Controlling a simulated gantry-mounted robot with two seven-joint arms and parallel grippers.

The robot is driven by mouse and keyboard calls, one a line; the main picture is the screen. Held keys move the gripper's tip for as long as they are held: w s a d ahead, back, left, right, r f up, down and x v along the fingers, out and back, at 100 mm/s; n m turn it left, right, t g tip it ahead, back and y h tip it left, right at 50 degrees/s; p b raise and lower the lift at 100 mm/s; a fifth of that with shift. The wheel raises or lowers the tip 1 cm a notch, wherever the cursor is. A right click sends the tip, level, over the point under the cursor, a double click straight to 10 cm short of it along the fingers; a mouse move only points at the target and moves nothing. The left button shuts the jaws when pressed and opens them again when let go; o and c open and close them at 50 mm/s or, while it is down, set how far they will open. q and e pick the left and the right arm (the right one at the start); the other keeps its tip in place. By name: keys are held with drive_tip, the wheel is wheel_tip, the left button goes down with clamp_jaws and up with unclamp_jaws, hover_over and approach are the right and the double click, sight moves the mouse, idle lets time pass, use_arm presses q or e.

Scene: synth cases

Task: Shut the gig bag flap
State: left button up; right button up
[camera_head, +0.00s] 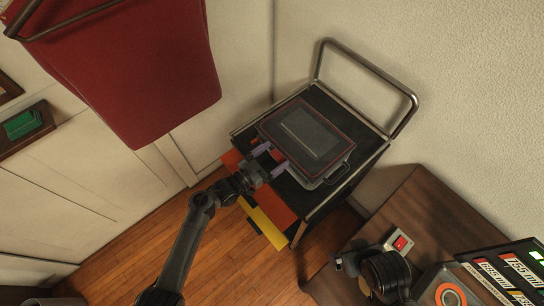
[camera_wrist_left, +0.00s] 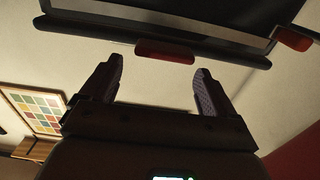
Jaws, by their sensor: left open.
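The gig bag (camera_head: 335,161) is a dark flat case with red trim and a greyish panel on top. It lies on a black-topped cart. Its flap (camera_head: 300,118) covers the top; I cannot tell whether its edge is fully down. My left gripper (camera_head: 272,160) is open at the bag's near left edge, with nothing between its fingers. In the left wrist view, the open fingers (camera_wrist_left: 158,85) point up toward a dark edge with a red tab (camera_wrist_left: 165,50). They look apart from it. My right arm shows at the lower right, but its fingers are unclear.
The cart (camera_head: 362,163) has a metal push handle (camera_head: 372,68). Orange and yellow flat pieces (camera_head: 265,228) stick out below its near left side. A brown table (camera_head: 440,212) with a red-buttoned box (camera_head: 400,242) stands at right. A red hanging cloth (camera_head: 145,70) is upper left.

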use_arm(q)
drive_tip(key=shift+a, duration=0.15)
drive_tip(key=p+v, duration=0.1)
drive_tip(key=v, duration=0.9)
drive_tip(key=shift+s+a+p, duration=0.25)
drive_tip(key=shift+p, duration=0.05)
